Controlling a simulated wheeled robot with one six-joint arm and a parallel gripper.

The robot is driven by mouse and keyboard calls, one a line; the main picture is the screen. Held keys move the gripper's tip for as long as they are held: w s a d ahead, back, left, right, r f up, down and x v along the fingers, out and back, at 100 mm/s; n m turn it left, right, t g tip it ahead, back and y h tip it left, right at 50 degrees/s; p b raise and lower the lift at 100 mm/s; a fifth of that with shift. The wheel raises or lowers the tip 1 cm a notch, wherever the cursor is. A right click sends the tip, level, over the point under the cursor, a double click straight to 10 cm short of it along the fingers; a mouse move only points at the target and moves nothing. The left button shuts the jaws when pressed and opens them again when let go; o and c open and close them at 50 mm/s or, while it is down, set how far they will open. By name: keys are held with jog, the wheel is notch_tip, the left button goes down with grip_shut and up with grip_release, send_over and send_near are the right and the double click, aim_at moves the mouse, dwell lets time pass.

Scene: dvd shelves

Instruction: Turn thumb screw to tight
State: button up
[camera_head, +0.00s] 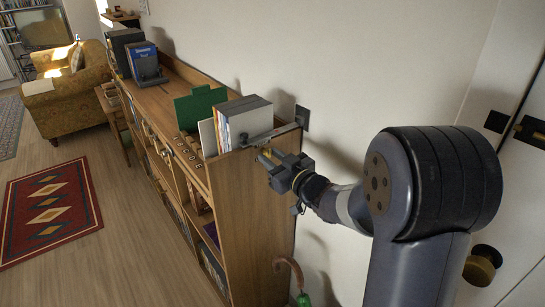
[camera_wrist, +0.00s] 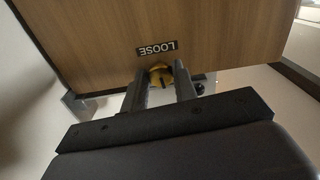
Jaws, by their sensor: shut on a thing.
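The thumb screw is a small yellow, brass-like knob (camera_wrist: 162,76) on the wooden end panel of the shelf, below a dark label reading LOOSE (camera_wrist: 157,48), which appears upside down in the wrist view. My gripper (camera_wrist: 161,84) has its two fingers on either side of the knob, shut on it. In the head view my gripper (camera_head: 267,157) reaches the top right corner of the shelf's end, where a bit of yellow shows between the fingers. The fingers hide part of the knob. No TIGHT label is visible.
The wooden shelf (camera_head: 248,215) stands against the white wall. A metal bracket (camera_head: 272,135) runs along its top edge toward the wall. A cane (camera_head: 290,270) leans below. Floor at left is open.

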dwell(0.3)
jog(key=o, duration=1)
jog(key=v, duration=1.1)
jog(key=shift+w+b, duration=0.1)
jog(key=shift+b, duration=0.3)
jog(key=x, duration=1)
jog(key=shift+w+a+p, duration=0.3)
jog(key=shift+p, duration=0.1)
